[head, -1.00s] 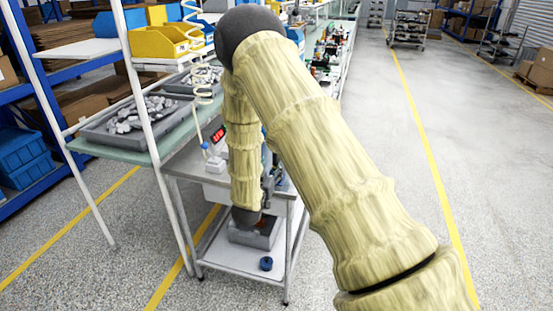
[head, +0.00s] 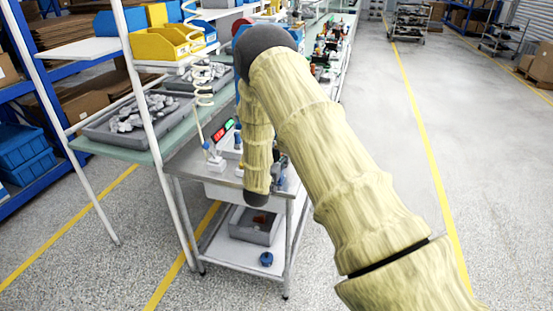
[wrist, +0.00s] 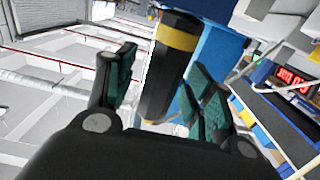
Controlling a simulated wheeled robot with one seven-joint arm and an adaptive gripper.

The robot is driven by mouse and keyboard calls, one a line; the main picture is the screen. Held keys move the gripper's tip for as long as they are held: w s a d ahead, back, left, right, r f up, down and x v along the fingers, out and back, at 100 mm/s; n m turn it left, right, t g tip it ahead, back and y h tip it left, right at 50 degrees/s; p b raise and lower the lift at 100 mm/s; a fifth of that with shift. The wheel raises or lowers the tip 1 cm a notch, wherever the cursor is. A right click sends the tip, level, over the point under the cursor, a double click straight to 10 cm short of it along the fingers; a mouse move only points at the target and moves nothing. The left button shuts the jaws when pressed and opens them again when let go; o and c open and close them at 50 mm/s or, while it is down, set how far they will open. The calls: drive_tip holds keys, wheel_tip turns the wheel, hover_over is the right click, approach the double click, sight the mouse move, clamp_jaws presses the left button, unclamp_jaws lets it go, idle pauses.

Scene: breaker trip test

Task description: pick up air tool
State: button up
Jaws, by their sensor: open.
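A dark cylinder with a yellow band, which looks like the air tool (wrist: 168,75), stands between the two fingers of my gripper (wrist: 164,78) in the wrist view. My gripper is open, with a dark green-padded finger on each side of it. Whether either finger touches it I cannot tell. In the head view my forearm hides the gripper, and I cannot make out the tool there. A coiled pale hose (head: 201,75) hangs in front of the bench.
A metal cart (head: 190,230) stands below my forearm, with a grey bin (head: 250,232) and a small blue round part (head: 266,259) on its lower shelf. A red and green display (head: 223,129) sits above. Grey trays (head: 125,140) are at left.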

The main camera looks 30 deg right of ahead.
drive_tip(key=c, duration=1.1)
clamp_jaws()
drive_tip(key=shift+r, duration=0.15)
